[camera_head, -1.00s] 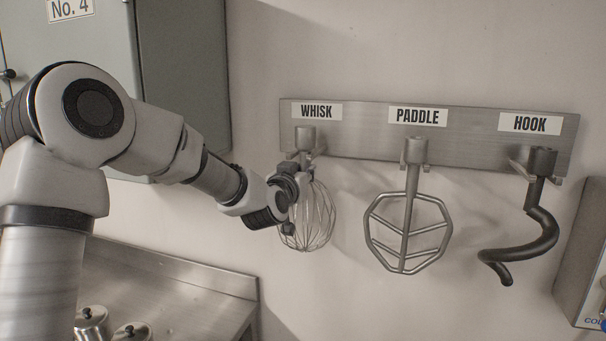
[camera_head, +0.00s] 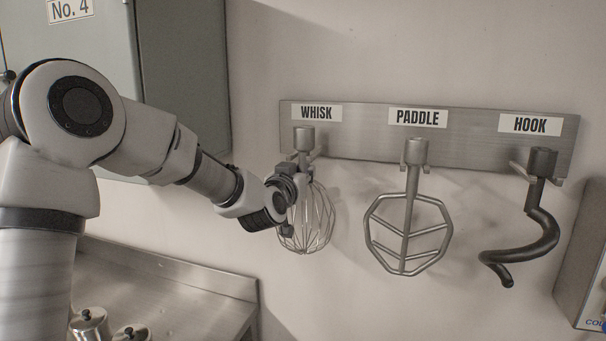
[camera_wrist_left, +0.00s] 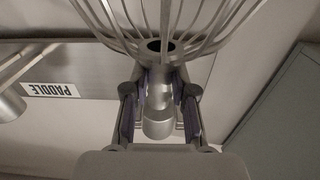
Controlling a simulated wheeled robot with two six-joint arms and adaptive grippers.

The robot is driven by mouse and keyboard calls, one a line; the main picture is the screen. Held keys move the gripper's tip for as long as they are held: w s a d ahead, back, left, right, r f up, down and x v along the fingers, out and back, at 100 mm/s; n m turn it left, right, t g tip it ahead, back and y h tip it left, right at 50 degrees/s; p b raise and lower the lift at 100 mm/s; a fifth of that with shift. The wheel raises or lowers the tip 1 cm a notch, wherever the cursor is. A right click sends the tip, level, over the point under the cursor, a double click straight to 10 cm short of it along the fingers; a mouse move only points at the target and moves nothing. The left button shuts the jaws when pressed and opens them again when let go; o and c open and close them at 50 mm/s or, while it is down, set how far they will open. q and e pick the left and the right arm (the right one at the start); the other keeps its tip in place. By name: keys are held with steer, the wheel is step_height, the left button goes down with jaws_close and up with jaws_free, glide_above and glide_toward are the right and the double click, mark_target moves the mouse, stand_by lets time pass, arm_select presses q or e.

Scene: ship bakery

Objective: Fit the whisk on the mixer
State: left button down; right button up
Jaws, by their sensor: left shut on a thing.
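The wire whisk (camera_head: 318,222) hangs at the left end of the wall rack, under the WHISK label (camera_head: 317,112), with its metal collar (camera_head: 304,138) at the rack. My left gripper (camera_head: 303,173) comes in from the left and is shut on the whisk's shaft, just above the wires. In the left wrist view the two fingers (camera_wrist_left: 158,98) clasp the shaft from both sides, and the whisk's wires (camera_wrist_left: 162,18) fan out at the top. The gripper hides part of the shaft and wires. The mixer and my right gripper are not in view.
The steel rack (camera_head: 362,140) also carries a paddle (camera_head: 408,225) close to the right and a dark hook (camera_head: 545,235) farther right. A grey cabinet (camera_head: 180,90) stands out at the left. A steel counter (camera_head: 165,290) with lidded pots (camera_head: 90,325) lies below.

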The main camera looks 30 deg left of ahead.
arm_select(q)
steer(key=p+v, duration=0.2)
steer(key=v, duration=1)
steer(key=shift+s+p, duration=0.2)
steer(key=shift+p, duration=0.1)
stand_by(0.8)
stand_by(0.5)
